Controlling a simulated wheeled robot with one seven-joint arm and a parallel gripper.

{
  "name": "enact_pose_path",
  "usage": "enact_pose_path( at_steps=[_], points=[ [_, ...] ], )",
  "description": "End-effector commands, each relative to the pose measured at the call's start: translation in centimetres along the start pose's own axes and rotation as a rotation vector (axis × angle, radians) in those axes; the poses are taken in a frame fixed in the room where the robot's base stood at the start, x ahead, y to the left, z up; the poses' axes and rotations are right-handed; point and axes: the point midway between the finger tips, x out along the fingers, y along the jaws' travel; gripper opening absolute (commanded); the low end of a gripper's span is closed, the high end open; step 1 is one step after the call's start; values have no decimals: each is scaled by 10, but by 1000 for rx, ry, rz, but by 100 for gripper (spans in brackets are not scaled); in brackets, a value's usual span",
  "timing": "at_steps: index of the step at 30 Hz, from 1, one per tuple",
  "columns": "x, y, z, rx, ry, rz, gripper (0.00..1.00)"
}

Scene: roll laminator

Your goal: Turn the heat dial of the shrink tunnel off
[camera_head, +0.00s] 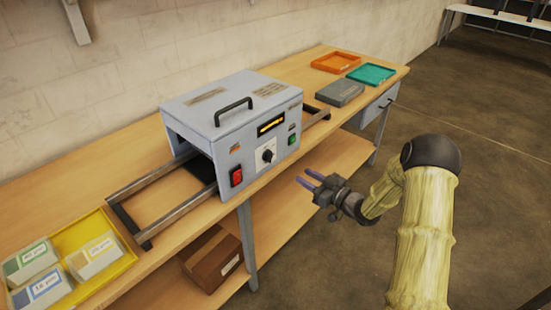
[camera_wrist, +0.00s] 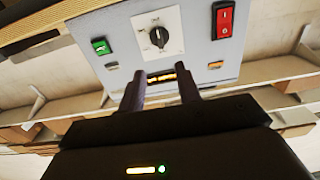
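The shrink tunnel (camera_head: 232,120) is a grey box with a black top handle, standing on the wooden bench. Its heat dial (camera_head: 266,155) is a dark knob on a white plate on the front panel. In the wrist view the dial (camera_wrist: 158,37) appears near the top centre, its exact setting too small to read. My gripper (camera_head: 309,182) is open and empty in front of the panel, to the right of the dial and apart from it. Its two fingers (camera_wrist: 160,90) show in the wrist view with a gap between them.
A red switch (camera_head: 236,175) and a green button (camera_head: 292,139) flank the dial; a lit display (camera_head: 270,125) is above. Rails (camera_head: 160,190) extend left toward a yellow tray (camera_head: 84,232) of boxes. A grey case (camera_head: 340,92) lies right. Space before the bench is free.

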Motion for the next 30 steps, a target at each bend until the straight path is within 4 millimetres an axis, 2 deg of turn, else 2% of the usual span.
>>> enact_pose_path(
  at_steps=[12, 21, 25, 30],
  points=[
    [77, -2, -2, 0, 0, -4, 34],
    [126, -2, -1, 0, 0, -4, 34],
    [136, -1, 0, 1, 0, -1, 34],
    [137, 1, 0, 1, -1, 3, 34]
  ],
)
